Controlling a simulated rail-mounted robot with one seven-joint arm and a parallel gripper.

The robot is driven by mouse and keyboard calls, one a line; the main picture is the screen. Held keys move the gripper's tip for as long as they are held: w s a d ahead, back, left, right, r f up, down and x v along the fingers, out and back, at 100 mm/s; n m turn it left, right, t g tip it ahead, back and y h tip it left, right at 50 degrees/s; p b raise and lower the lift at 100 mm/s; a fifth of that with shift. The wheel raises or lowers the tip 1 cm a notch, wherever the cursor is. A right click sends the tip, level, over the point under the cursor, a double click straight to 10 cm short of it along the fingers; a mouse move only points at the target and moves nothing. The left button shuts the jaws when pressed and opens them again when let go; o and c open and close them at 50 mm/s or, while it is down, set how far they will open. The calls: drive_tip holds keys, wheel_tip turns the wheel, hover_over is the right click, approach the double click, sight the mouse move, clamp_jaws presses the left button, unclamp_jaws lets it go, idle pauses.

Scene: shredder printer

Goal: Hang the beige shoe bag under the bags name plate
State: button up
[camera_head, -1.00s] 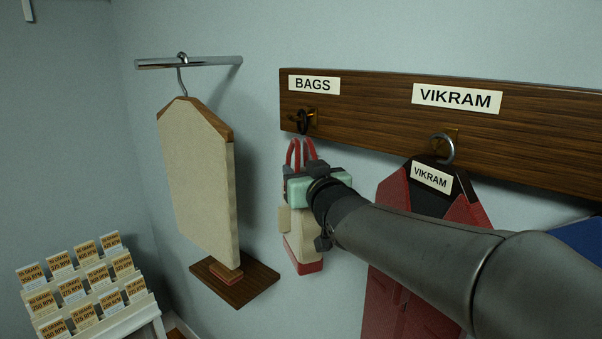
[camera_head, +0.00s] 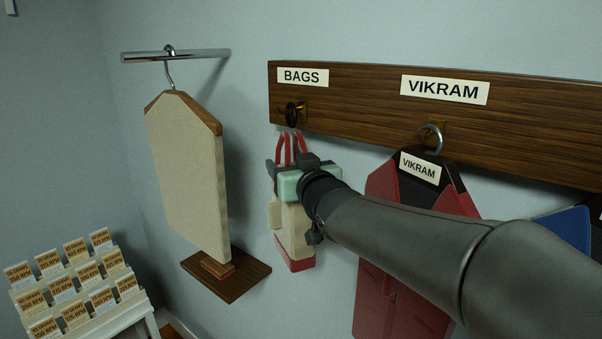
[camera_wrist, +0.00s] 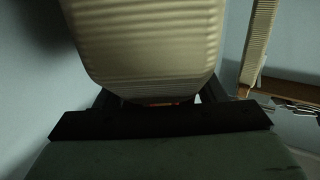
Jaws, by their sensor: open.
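The beige shoe bag (camera_head: 292,226), with red handles (camera_head: 285,148) and a red bottom, is upright just below the bags name plate (camera_head: 303,77). The handle tops come close to the dark hook (camera_head: 291,115) under that plate; I cannot tell whether they hang on it. My gripper (camera_head: 287,174) is open at the bag's upper part, with its mint-green body in front of the bag. Its fingers are partly hidden. In the wrist view the bag's ribbed beige body (camera_wrist: 150,45) fills the upper middle, beyond the gripper's dark front.
A wooden rail (camera_head: 370,98) carries the plates and hooks. A red and black bag (camera_head: 385,290) hangs right under the VIKRAM plate (camera_head: 444,89). At left, a beige board (camera_head: 185,175) hangs from a metal bar (camera_head: 175,56). A card rack (camera_head: 75,285) stands lower left.

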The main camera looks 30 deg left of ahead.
drive_tip(key=b+v, duration=0.2)
drive_tip(key=v, duration=1.5)
drive_tip(key=shift+s, duration=0.15)
